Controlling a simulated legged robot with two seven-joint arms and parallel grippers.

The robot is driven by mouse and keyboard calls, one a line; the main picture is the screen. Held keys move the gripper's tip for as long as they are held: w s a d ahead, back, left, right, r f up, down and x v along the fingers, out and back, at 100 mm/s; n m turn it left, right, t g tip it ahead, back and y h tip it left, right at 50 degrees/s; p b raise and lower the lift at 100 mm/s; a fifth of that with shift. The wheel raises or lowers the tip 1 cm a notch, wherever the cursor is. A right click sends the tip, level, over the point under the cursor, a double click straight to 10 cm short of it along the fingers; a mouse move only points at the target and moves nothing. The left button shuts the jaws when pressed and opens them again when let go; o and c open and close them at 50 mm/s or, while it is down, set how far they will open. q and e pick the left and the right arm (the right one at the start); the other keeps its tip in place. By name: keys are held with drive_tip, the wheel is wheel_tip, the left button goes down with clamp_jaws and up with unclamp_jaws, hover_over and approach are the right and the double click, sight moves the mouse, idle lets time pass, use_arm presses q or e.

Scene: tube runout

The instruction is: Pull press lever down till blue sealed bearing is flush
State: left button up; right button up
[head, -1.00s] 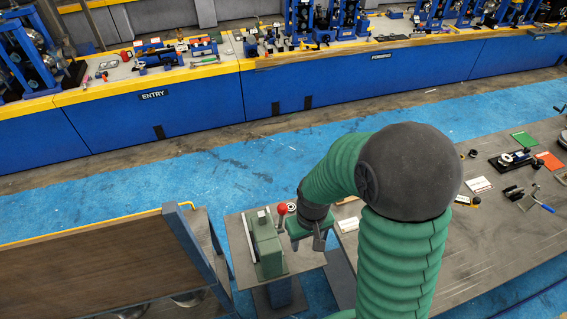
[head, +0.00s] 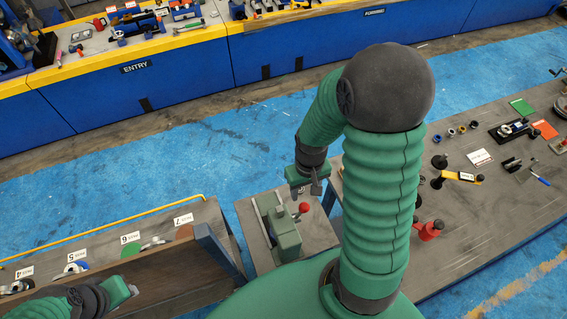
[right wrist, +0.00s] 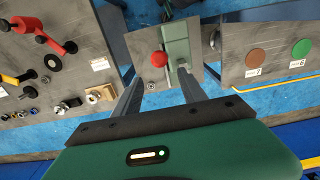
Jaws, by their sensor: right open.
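The green press (head: 284,232) stands on a small grey stand, and its lever's red knob (head: 304,207) shows at its right side. In the right wrist view the red knob (right wrist: 158,59) lies just beyond the fingertips, beside the green press body (right wrist: 178,40). My right gripper (head: 315,187) is open and empty, close to the knob on its far side; its two spread fingers show in the right wrist view (right wrist: 160,77). I cannot make out a blue sealed bearing in the press. My left gripper (head: 133,291) is at the lower left; its jaws are unclear.
A bench (head: 480,215) at right carries rings, a yellow-handled tool and a red tool (head: 428,230). At left, a bench (head: 205,217) with numbered cards and discs has a raised brown panel (head: 160,285) near the press. Blue floor (head: 240,140) lies open behind the press.

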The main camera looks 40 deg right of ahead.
sight(305, 207)
drive_tip(key=f, duration=0.7)
drive_tip(key=shift+s+a+f, duration=0.1)
drive_tip(key=shift+s+a, duration=0.05)
drive_tip(key=shift+a, duration=0.15)
drive_tip(key=shift+d, duration=0.15)
drive_tip(key=shift+s+d, duration=0.1)
drive_tip(key=shift+d, duration=0.05)
drive_tip(key=shift+s+r, duration=0.2)
drive_tip(key=shift+s, duration=0.95)
drive_tip(key=shift+s+a+r, duration=0.1)
drive_tip(key=shift+a, duration=0.15)
drive_tip(key=shift+w+a, duration=0.15)
drive_tip(key=shift+w, duration=0.3)
drive_tip(key=shift+c, duration=0.6)
drive_tip(key=shift+w, duration=0.1)
drive_tip(key=shift+c, duration=1.2)
drive_tip(key=c, duration=0.6)
use_arm(q)
drive_tip(key=shift+s+a+r, duration=0.1)
drive_tip(key=shift+s+a, duration=0.45)
drive_tip(key=shift+s, duration=0.2)
